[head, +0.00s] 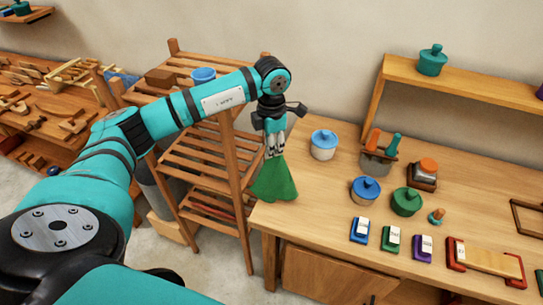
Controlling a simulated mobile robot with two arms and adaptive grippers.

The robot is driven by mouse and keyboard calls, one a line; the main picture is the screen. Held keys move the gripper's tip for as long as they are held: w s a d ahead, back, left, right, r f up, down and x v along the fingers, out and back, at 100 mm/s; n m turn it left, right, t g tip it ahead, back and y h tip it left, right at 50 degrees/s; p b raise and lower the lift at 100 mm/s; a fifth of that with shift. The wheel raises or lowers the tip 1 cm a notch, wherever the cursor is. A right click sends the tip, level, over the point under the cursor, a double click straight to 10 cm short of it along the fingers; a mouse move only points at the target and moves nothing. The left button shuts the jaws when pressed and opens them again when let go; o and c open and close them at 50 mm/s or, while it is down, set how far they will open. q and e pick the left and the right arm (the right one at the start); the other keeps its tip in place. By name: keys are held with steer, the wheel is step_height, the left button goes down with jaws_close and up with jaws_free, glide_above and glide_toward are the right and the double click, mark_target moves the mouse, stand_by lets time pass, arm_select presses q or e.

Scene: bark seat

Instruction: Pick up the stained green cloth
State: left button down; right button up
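The green cloth (274,182) hangs in a tent-like shape from my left gripper (273,152), at the left end of the wooden workbench (310,225). The gripper points down and its fingers are closed on the top of the cloth. The cloth's lower edge spreads wide near the bench's left edge; I cannot tell if it touches the top. Stains on it are too small to make out. My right gripper is not in view.
A white pot with a blue lid (323,145) stands just right of the cloth. Lidded pots, a tool holder (377,158) and several labelled blocks (392,240) fill the bench further right. A slatted wooden rack (200,160) stands close on the left.

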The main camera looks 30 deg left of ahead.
arm_select(q)
step_height(320, 180, up, 12)
stand_by(0.4)
steer(key=shift+f, duration=0.15)
